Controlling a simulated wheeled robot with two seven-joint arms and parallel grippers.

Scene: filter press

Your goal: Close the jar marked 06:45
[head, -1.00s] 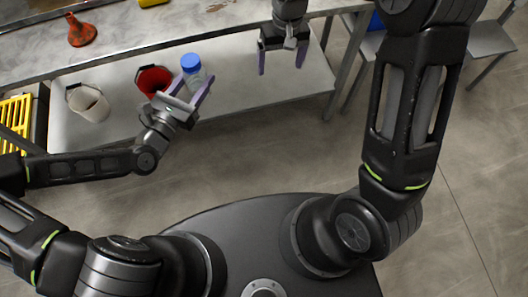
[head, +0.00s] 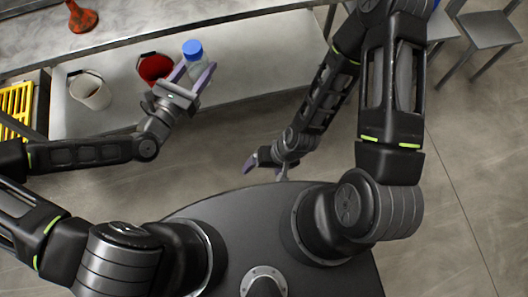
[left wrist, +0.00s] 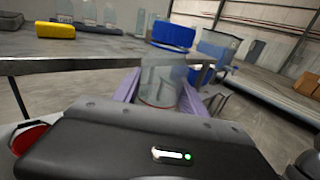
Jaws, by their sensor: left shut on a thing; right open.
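A clear jar with a blue cap (head: 192,47) is between the purple fingers of my left gripper (head: 191,80), which is shut on the jar's body. In the left wrist view the jar (left wrist: 160,78) stands roughly upright with the blue cap (left wrist: 172,36) at its top. I cannot tell whether the cap is screwed tight, and no 06:45 mark is readable. My right gripper (head: 264,165) is open and empty, low above the floor near my base, well away from the jar.
A red bucket (head: 154,68) and a white bucket (head: 90,92) stand on the lower shelf (head: 250,65). An orange funnel (head: 81,17) is on the bench above. The left wrist view shows a yellow object (left wrist: 55,30) and several clear bottles (left wrist: 88,12) on the bench. Grey stools (head: 485,30) stand at right.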

